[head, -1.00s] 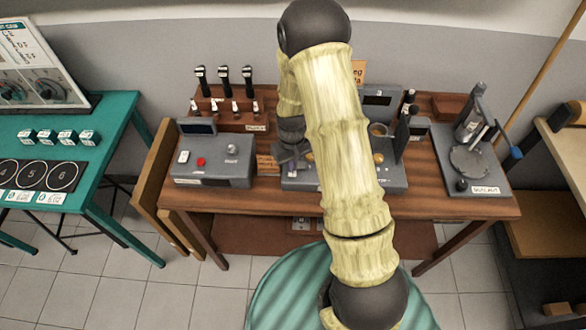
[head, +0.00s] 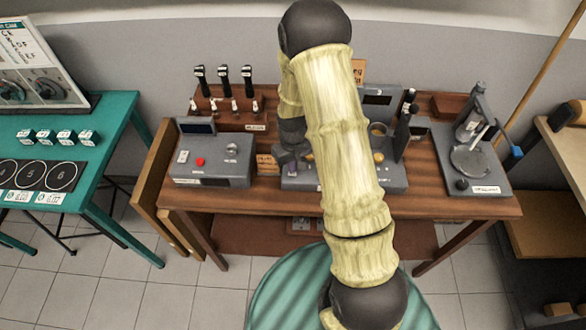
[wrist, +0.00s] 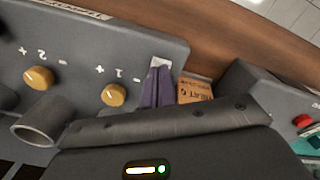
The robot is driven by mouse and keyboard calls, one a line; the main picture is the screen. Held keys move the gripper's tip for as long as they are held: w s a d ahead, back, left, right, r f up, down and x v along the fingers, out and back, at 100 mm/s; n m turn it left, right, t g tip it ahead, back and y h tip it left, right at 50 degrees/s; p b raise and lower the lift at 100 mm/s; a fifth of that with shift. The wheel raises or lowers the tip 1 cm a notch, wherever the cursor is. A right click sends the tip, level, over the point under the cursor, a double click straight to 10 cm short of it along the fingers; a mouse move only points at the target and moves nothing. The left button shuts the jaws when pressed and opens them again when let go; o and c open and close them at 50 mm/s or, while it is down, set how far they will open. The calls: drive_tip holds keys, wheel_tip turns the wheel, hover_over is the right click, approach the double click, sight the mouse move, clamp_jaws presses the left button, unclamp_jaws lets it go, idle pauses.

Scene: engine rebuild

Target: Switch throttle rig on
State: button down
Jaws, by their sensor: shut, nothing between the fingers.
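The grey console in the middle of the bench (head: 395,178) has yellow knobs; the wrist view shows its face (wrist: 110,50) with knobs marked 1 (wrist: 114,95) and 2 (wrist: 38,77). A small white switch (wrist: 160,62) sits at the console's edge beside knob 1. My gripper (wrist: 158,74) has purple fingers, shut and empty, with the tips right at the switch and partly covering it. Whether they touch it, and which way the switch is set, I cannot tell. In the head view my gripper (head: 291,171) is over the console's left end, and my arm hides much of the console.
A second grey box with a red button (head: 200,161) stands to the left, with an orange card (head: 267,165) between. Black-handled tools (head: 224,80) stand in a rack behind. A grey stand (head: 470,160) is at the right. A teal table (head: 110,150) is further left.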

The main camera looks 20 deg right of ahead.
drive_tip(key=shift+f+b, duration=0.3)
drive_tip(key=shift+f, duration=0.2)
idle(0.3)
drive_tip(key=shift+r+p, duration=2.45)
drive_tip(key=shift+r, duration=1.1)
drive_tip(key=s+r+m+t+b, duration=0.2)
drive_tip(key=s+r+b, duration=0.4)
drive_tip(key=s+r, duration=0.6)
drive_tip(key=shift+s+t, duration=0.3)
drive_tip(key=shift+s, duration=0.9)
